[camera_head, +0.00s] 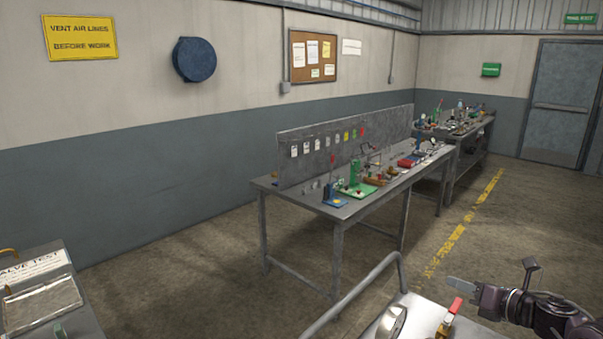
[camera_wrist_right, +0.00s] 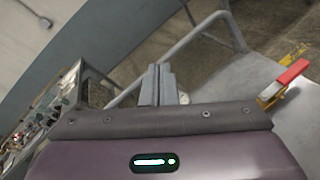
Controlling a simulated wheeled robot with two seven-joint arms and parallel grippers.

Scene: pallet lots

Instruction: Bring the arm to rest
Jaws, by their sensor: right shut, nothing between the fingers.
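My right arm (camera_head: 530,305) comes in from the lower right in the head view. Its gripper (camera_head: 456,283) is above the light grey surface near the lower edge, pointing left. In the right wrist view the two fingers (camera_wrist_right: 157,85) are together with nothing between them. My left gripper is in neither view.
A red-handled brass part (camera_head: 447,318) stands on the grey surface (camera_head: 425,312) close below my right gripper, beside a round metal part (camera_head: 391,324). A tubular rail (camera_head: 375,278) rises at that surface's edge. A long workbench (camera_head: 345,213) stands beyond, with open floor around it.

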